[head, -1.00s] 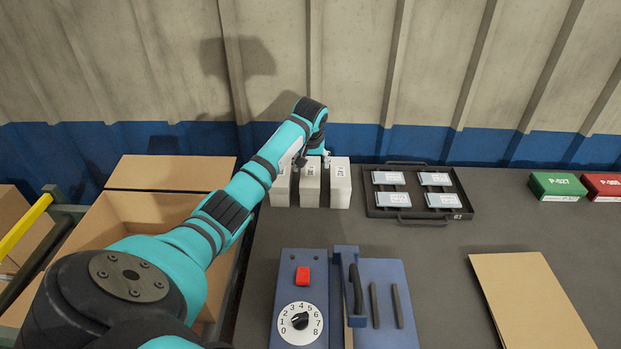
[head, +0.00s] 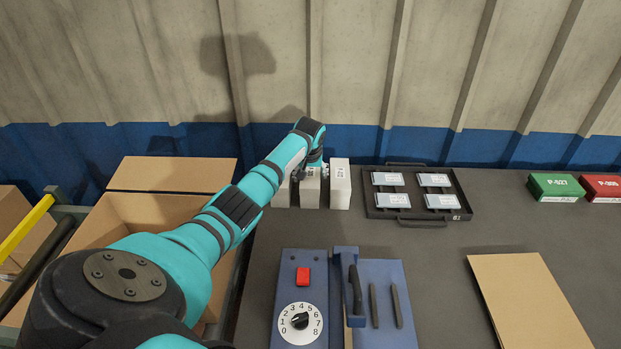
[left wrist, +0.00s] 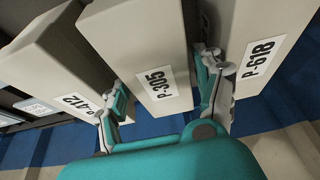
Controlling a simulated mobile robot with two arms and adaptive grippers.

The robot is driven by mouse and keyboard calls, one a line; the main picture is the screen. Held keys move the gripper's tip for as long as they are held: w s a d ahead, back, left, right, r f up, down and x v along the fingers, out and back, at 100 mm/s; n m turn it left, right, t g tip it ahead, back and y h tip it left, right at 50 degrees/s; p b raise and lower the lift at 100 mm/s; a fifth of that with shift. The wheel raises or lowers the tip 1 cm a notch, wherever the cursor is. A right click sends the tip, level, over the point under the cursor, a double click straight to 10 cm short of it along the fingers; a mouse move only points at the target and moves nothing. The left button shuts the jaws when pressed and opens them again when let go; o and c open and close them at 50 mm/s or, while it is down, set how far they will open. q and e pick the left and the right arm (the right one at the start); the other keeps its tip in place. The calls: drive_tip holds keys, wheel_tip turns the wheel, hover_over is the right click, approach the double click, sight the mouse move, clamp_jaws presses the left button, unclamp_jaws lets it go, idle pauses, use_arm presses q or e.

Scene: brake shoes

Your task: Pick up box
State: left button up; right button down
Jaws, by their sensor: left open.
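Three pale upright boxes stand in a row on the table by the wall: a left one (head: 282,191), a middle one (head: 310,190) and a right one (head: 340,185). In the left wrist view their labels read P-618 (left wrist: 258,55), P-305 (left wrist: 150,60) and P-412 (left wrist: 50,50). My left gripper (head: 313,168) is at the top of the middle box. In the left wrist view its open fingers (left wrist: 165,88) lie on either side of the P-305 box, in the gaps beside its neighbours. Whether they touch it I cannot tell. My right gripper is not in view.
A black tray (head: 418,214) with several labelled pieces lies right of the boxes. A blue fixture with a dial (head: 300,262) stands in front. An open cardboard carton (head: 150,215) is at left. Green (head: 556,186) and red (head: 603,187) boxes are far right.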

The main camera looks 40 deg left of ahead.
use_arm(q)
drive_tip(key=shift+f, duration=0.3)
idle(0.4)
drive_tip(key=c, duration=1.3)
drive_tip(key=shift+r, duration=0.1)
